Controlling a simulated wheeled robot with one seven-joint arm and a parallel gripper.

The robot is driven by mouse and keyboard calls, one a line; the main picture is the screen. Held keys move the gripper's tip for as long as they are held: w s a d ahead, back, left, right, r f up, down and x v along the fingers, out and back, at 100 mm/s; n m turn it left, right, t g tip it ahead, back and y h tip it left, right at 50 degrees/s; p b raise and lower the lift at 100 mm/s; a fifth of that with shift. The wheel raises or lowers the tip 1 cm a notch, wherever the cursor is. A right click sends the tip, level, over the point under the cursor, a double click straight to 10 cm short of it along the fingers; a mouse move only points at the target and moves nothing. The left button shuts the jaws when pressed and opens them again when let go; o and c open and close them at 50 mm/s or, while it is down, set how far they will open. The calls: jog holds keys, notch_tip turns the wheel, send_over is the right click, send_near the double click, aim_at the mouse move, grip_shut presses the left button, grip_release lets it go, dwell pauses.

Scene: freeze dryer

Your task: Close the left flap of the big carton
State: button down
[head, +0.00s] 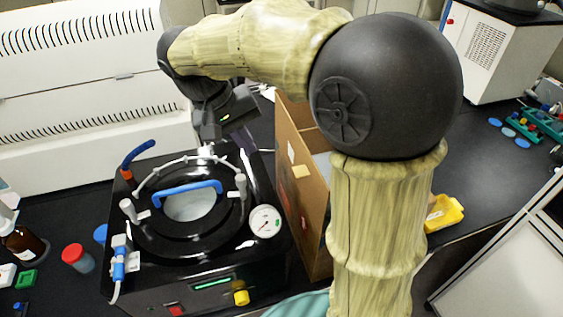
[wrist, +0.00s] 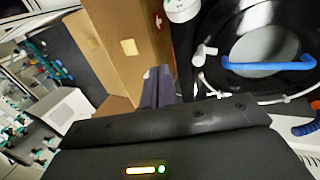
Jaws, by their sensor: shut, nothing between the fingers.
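The big brown carton (head: 302,175) stands right of the freeze dryer in the head view, partly hidden behind my arm. A tall brown cardboard panel with small labels rises along its dryer side; I cannot tell where the wall ends and the left flap begins. In the wrist view the carton's cardboard (wrist: 128,45) fills the upper left and middle. My gripper (wrist: 157,85) is shut and empty, its dark fingers in front of the cardboard's edge there. In the head view my gripper (head: 207,150) is over the dryer's back rim, left of the carton. Contact cannot be told.
The black freeze dryer (head: 270,265) has a round lid with a blue handle (head: 187,188) and a gauge (head: 265,221) close to the carton. A yellow tray (head: 444,212) lies right of my arm. A brown bottle (head: 22,243) and red-capped jar (head: 76,257) stand at left.

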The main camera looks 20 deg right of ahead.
jog(key=shift+s, duration=0.1)
jog(key=d+f+p, duration=0.4)
jog(key=d+f, duration=0.3)
jog(key=f, duration=0.2)
jog(key=shift+d+f, duration=0.15)
jog(key=shift+d, duration=0.25)
jog(key=shift+d, duration=0.1)
dwell(0.3)
